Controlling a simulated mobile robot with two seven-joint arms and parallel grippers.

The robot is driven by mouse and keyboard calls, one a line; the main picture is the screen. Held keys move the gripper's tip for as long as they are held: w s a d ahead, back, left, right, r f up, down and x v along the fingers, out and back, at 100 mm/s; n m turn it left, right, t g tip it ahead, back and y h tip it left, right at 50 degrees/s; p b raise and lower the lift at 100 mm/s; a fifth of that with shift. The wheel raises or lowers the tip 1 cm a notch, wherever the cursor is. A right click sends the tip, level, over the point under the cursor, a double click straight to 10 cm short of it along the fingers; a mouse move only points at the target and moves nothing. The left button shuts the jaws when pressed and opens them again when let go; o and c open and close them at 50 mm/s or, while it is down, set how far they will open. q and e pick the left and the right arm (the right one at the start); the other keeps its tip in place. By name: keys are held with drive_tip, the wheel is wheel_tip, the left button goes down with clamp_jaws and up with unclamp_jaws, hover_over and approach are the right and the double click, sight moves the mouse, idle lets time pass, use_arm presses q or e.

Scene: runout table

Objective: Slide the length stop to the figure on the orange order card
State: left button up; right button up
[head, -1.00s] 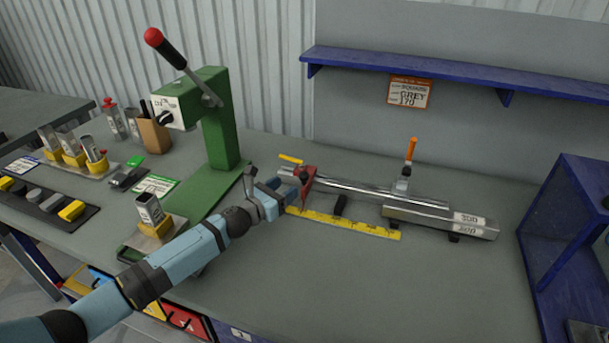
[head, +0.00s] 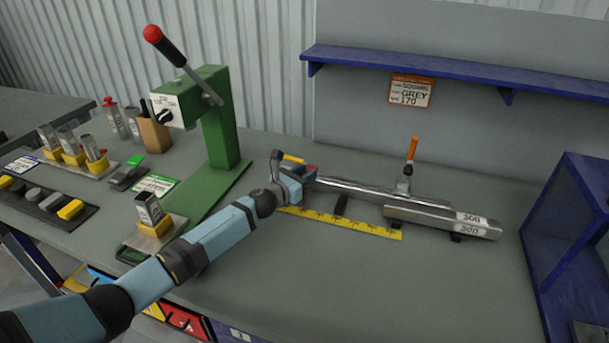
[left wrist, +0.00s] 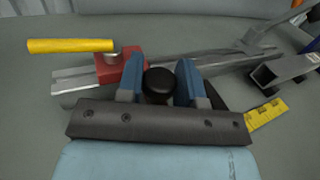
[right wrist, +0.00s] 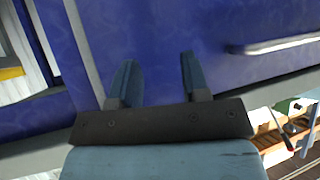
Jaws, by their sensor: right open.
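The length stop is a red block (left wrist: 118,72) on a metal rail (head: 375,190), with a yellow lever (left wrist: 70,46) and a black knob (left wrist: 160,84). In the head view the red block (head: 311,170) is mostly hidden by my left gripper (head: 303,178). In the left wrist view the left gripper's fingers (left wrist: 160,75) stand close on both sides of the knob and appear to hold it. A yellow ruler (head: 350,223) lies along the rail's near side. The orange order card (head: 411,92) reads SQUARE, GREY, 170. My right gripper (right wrist: 158,80) is open and empty.
An orange-handled part (head: 412,150) stands at the rail's right half. A grey tube marked 300 (head: 425,218) lies in front. The green press (head: 220,125) stands left of the rail, a blue frame (head: 575,235) right.

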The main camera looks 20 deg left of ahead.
use_arm(q)
clamp_jaws()
drive_tip(key=shift+d+r, duration=0.1)
drive_tip(key=shift+d, duration=0.25)
drive_tip(key=d+p, duration=0.2)
drive_tip(key=d, duration=0.4)
drive_tip(key=shift+s+p, duration=0.15)
drive_tip(key=shift+p, duration=0.15)
drive_tip(key=shift+d, duration=0.2)
drive_tip(key=o, duration=0.7)
unclamp_jaws()
drive_tip(key=shift+o, duration=0.2)
drive_tip(key=shift+a, duration=0.1)
